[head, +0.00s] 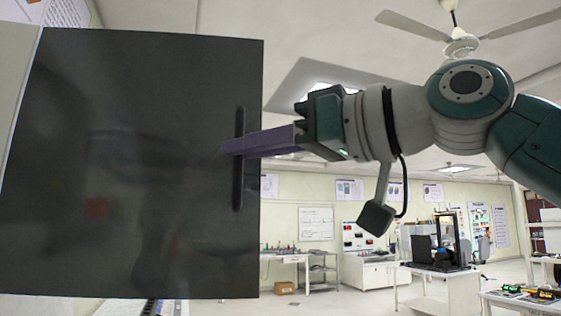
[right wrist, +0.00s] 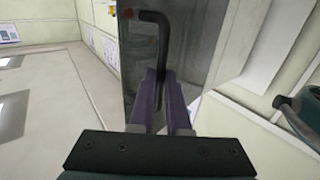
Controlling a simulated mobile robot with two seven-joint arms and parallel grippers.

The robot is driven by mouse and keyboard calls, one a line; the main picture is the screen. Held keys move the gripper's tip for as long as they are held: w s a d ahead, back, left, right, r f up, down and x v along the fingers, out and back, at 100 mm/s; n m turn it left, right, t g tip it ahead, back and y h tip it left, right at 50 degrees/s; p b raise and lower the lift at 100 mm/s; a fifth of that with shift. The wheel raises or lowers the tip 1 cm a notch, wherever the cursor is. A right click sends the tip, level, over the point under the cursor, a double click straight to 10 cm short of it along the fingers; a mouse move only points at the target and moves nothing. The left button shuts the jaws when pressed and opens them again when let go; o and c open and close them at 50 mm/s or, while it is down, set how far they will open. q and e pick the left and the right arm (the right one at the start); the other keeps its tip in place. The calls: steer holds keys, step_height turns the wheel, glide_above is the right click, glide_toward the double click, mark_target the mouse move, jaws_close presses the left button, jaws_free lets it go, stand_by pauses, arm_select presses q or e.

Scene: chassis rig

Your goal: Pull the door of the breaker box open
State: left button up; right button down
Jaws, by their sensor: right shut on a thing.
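The breaker box door (head: 140,170) is a large dark, glossy panel filling the left of the head view. Its black vertical bar handle (head: 238,190) is near the door's right edge. My right gripper (head: 232,148) reaches in from the right, its purple fingers shut on the handle at about mid-height. In the right wrist view the fingers (right wrist: 165,90) close around the handle (right wrist: 150,20), whose bent upper end shows above them. A pale strip of the box (head: 18,75) shows at the door's left edge. My left gripper is not seen.
Behind the door lies a room with white workbenches (head: 368,271), a nearer table with a black device (head: 440,250), and a cardboard box (head: 285,288) on the floor. A ceiling fan (head: 460,45) hangs overhead. Open space lies right of the door.

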steer(key=shift+s+a, duration=0.3)
steer(key=shift+s, duration=0.15)
steer(key=c, duration=0.9)
jaws_free()
steer(key=shift+w, duration=0.1)
steer(key=shift+d, duration=0.15)
steer(key=b+v, duration=0.2)
steer(key=v, duration=0.7)
steer(key=shift+d+b, duration=0.3)
steer(key=shift+b, duration=0.05)
